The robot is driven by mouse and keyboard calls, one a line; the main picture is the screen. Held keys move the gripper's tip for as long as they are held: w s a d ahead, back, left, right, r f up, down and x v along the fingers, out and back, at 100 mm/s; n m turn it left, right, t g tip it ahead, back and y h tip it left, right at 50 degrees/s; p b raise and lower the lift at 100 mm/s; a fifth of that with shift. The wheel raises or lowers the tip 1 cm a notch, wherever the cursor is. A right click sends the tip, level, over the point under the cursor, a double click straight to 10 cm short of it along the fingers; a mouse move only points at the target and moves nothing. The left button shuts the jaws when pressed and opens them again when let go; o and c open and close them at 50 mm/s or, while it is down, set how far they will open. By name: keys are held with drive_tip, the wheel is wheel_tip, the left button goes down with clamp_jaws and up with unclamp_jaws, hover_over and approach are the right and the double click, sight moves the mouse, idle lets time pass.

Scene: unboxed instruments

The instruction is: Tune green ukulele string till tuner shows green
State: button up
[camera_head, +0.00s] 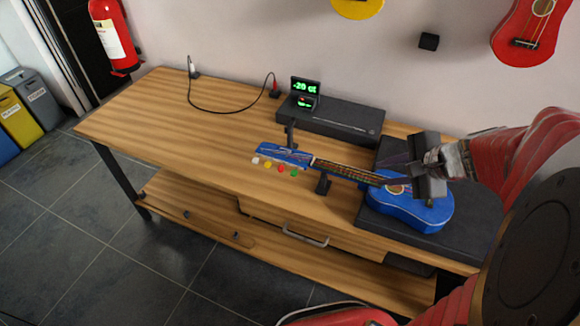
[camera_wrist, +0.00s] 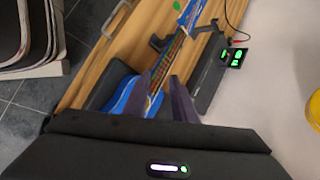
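The blue ukulele (camera_head: 408,215) lies with its body on a dark pad (camera_head: 465,232) and its neck on a stand (camera_head: 323,184). Along its headstock (camera_head: 285,154) are white, yellow, red and green pegs; the green peg (camera_head: 294,173) is nearest the neck. My gripper (camera_head: 405,172) is above the ukulele's body, away from the pegs. In the wrist view its two fingers (camera_wrist: 159,80) are apart with nothing gripped between them; the strings show beyond.
A black box (camera_head: 335,118) sits behind the neck, and a cable (camera_head: 225,110) curves at the back. The left of the wooden bench (camera_head: 150,115) is clear. Red (camera_head: 527,35) and yellow (camera_head: 357,7) instruments hang on the wall.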

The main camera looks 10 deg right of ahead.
drive_tip(key=s+a+r+n+h, duration=0.1)
drive_tip(key=s+a+r+n, duration=0.2)
drive_tip(key=s+a+n, duration=0.2)
drive_tip(key=s+a+r+n+g+h, duration=0.1)
drive_tip(key=s+a+r+n, duration=0.3)
drive_tip(key=a+n, duration=0.7)
drive_tip(key=shift+s+a+r+n+g+h, duration=0.3)
drive_tip(key=shift+s+n+h, duration=0.1)
drive_tip(key=shift+n, duration=0.8)
